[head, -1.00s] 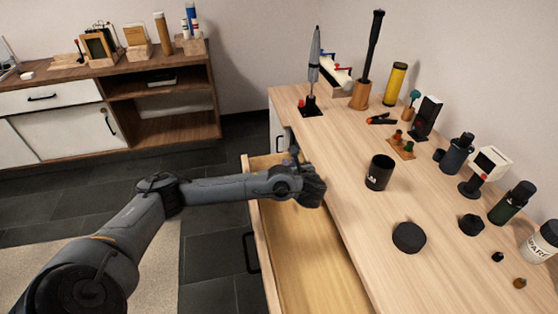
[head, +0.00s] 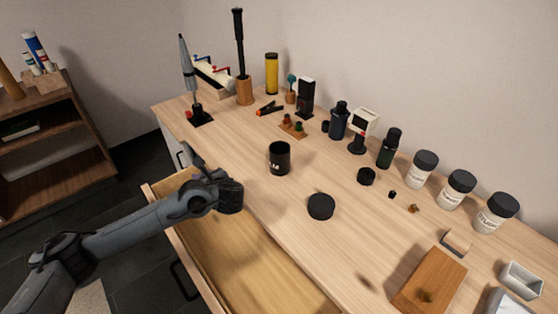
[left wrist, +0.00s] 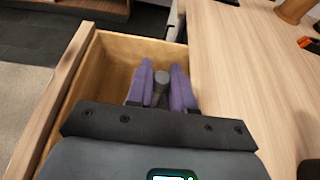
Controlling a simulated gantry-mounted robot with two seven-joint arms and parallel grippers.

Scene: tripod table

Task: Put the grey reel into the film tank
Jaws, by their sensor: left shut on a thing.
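The film tank appears to be the black open cup (head: 279,160) standing upright on the table, with a small pale label. A flat black disc (head: 321,206), perhaps its lid, lies in front of it. My left gripper (head: 230,196) is above the open drawer by the table's front edge, left of and nearer than the cup; its fingers are hard to see there. In the left wrist view its purple fingers (left wrist: 162,88) are shut on a small dark grey piece (left wrist: 161,86), apparently the grey reel, mostly hidden between them. My right gripper is not in view.
The open drawer (head: 185,237) looks empty where visible. Behind the cup stand bottles, a white-faced device (head: 364,122) and a yellow cylinder (head: 272,73). White jars (head: 457,187) line the right, with a wooden board (head: 430,280) nearer. The tabletop around the cup is fairly clear.

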